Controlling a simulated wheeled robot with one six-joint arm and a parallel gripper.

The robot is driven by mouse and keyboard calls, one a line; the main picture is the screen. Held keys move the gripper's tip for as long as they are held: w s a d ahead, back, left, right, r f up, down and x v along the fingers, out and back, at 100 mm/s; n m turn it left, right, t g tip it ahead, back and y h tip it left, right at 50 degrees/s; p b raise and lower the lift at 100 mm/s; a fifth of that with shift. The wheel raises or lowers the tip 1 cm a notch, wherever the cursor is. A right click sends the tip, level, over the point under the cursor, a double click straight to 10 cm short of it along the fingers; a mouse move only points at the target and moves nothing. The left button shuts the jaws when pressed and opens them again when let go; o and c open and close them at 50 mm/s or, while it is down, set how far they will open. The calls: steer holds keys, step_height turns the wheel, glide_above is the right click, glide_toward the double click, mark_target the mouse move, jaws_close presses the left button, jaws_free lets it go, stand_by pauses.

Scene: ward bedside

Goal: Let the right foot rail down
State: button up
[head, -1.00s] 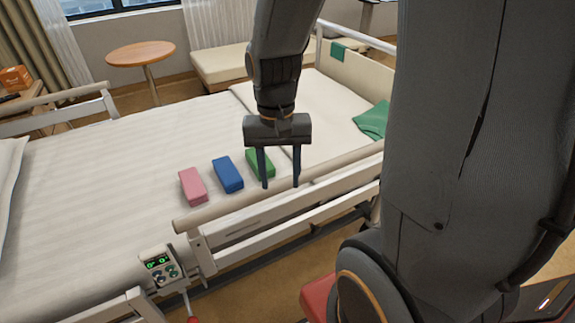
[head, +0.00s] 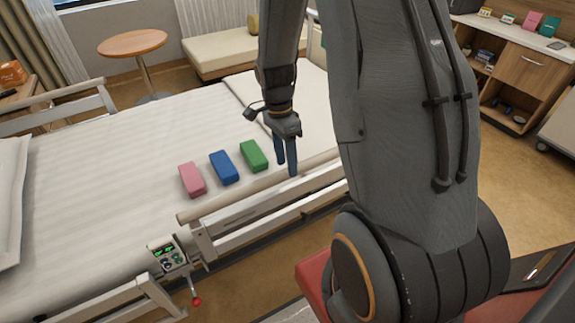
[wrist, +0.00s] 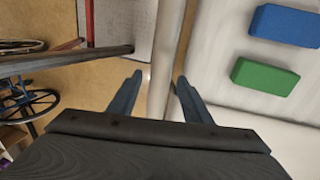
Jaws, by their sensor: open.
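The near-side bed rail (head: 225,203) runs from beside the bed's control panel toward the far right end of the bed, and it stands raised. A lever with a red knob (head: 197,301) hangs below the rail's left end, beside the control panel (head: 167,255). My gripper (head: 286,168) points down at the rail's right part, open. In the wrist view, the rail's pale top bar (wrist: 164,60) runs between the two open fingertips (wrist: 160,78). I cannot tell whether the fingers touch it. My arm hides the rail's far right end.
Pink (head: 192,180), blue (head: 224,167) and green (head: 254,155) blocks lie on the mattress just behind the rail. Another rail section (head: 125,302) stands at lower left. A wheelchair-like wheel (wrist: 30,108) shows at the wrist view's left. Open floor (head: 265,265) lies this side of the bed.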

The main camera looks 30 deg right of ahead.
steer(key=shift+s+f, duration=0.25)
steer(key=shift+f, duration=0.95)
steer(key=shift+c, duration=0.6)
jaws_close()
